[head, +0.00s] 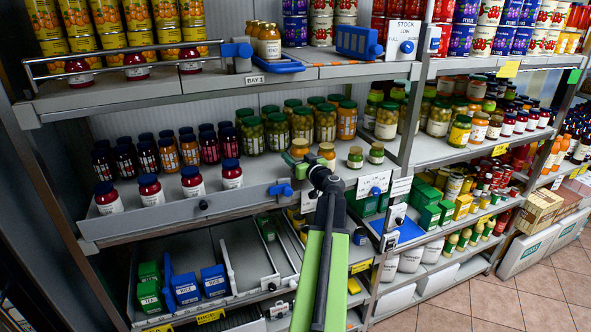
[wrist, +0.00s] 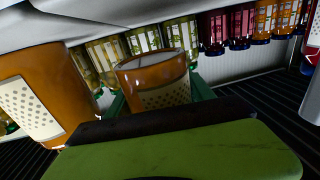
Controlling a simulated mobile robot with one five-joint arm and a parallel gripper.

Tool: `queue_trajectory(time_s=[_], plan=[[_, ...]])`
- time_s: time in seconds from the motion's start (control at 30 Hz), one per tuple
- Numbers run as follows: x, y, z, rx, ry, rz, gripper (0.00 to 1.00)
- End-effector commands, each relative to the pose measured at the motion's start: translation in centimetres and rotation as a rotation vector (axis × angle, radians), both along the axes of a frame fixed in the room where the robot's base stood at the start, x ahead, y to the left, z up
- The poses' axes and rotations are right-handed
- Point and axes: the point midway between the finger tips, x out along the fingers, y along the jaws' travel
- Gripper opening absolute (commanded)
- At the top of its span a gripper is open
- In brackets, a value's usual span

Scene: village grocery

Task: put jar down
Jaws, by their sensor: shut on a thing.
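My gripper (head: 298,163) is at the front of the middle shelf (head: 262,178), its green fingers shut on a jar with orange contents (head: 299,147). The held jar (wrist: 158,82) also shows in the wrist view, between the green fingers; that view is turned over. Its lower part is hidden by my gripper in the head view, so I cannot tell whether it touches the shelf. A second orange jar (head: 327,152) stands close to its right and shows large in the wrist view (wrist: 38,95).
Rows of green jars (head: 278,132) stand behind the held jar. Dark-red jars with blue lids (head: 192,181) stand to the left, with bare shelf between. Two small jars (head: 355,157) stand to the right. A blue clip (head: 281,189) sits on the shelf's front edge. The upper shelf (head: 300,73) hangs above.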

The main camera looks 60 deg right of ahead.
Motion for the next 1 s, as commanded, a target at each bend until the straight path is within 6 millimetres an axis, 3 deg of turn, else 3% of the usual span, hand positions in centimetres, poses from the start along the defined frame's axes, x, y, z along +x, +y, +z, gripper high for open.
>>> queue_trajectory(time_s=[0.03,0.17,0.57,0.6,0.73,1.0], plan=[[0.0,0.0,-1.4,0.001,0.000,0.000,0.00],[0.0,0.0,-3.4,0.000,-0.001,0.000,0.00],[0.0,0.0,-3.6,0.000,-0.001,0.000,0.00],[0.0,0.0,-3.4,0.000,0.000,0.000,0.66],[0.0,0.0,-3.4,0.000,0.000,0.000,0.83],[0.0,0.0,-3.3,0.000,0.000,0.000,0.83]])
